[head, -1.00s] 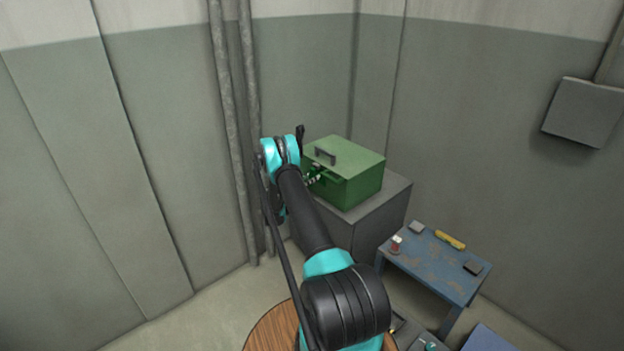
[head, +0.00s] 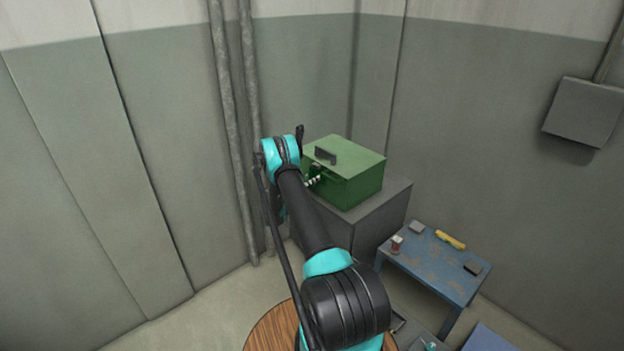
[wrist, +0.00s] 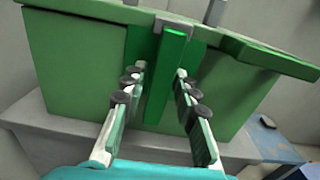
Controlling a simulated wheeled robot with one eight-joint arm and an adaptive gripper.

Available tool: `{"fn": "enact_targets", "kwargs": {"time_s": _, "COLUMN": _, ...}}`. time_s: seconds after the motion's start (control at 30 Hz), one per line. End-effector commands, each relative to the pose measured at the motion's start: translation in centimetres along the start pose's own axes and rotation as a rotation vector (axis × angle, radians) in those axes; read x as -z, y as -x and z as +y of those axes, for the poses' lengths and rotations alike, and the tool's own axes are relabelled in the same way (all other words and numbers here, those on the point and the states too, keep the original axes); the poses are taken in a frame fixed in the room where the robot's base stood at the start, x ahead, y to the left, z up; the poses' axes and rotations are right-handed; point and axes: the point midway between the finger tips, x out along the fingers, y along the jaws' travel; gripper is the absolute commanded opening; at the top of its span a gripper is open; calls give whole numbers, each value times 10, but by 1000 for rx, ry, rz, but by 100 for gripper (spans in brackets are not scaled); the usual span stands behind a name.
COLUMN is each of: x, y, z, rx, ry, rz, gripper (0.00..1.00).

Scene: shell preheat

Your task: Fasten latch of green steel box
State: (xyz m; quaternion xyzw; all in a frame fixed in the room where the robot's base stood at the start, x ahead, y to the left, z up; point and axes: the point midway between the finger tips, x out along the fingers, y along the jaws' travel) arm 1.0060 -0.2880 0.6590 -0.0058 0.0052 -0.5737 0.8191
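The green steel box (head: 350,182) stands on a grey cabinet with its lid down. In the wrist view the box front (wrist: 80,75) fills the upper half. Its latch (wrist: 167,75) is a long bright green strip hanging from a grey piece at the lid edge, down the front. My gripper (wrist: 160,80) is open, one finger on each side of the latch, with a gap showing on both sides. In the head view my gripper (head: 315,181) is at the box front, partly hidden by my arm. Whether the latch is caught at its lower end cannot be told.
The grey cabinet (head: 385,215) carries the box. A worn blue table (head: 432,268) stands to the right with a yellow object (head: 451,239), a small red-and-white jar (head: 397,244) and dark blocks. Vertical pipes (head: 240,130) run along the wall behind my arm.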

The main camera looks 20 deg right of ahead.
Motion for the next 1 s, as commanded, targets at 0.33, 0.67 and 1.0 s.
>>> {"fn": "enact_targets", "kwargs": {"time_s": 0.33, "x": -1, "y": 0, "z": 0, "rx": 0, "ry": 0, "rz": -1, "gripper": 40}}
{"fn": "enact_targets", "kwargs": {"time_s": 0.67, "x": -1, "y": 44, "z": 1, "rx": -3, "ry": 0, "rz": -1, "gripper": 40}}
{"fn": "enact_targets", "kwargs": {"time_s": 1.0, "x": 0, "y": 105, "z": 1, "rx": -2, "ry": 0, "rz": -1, "gripper": 40}}
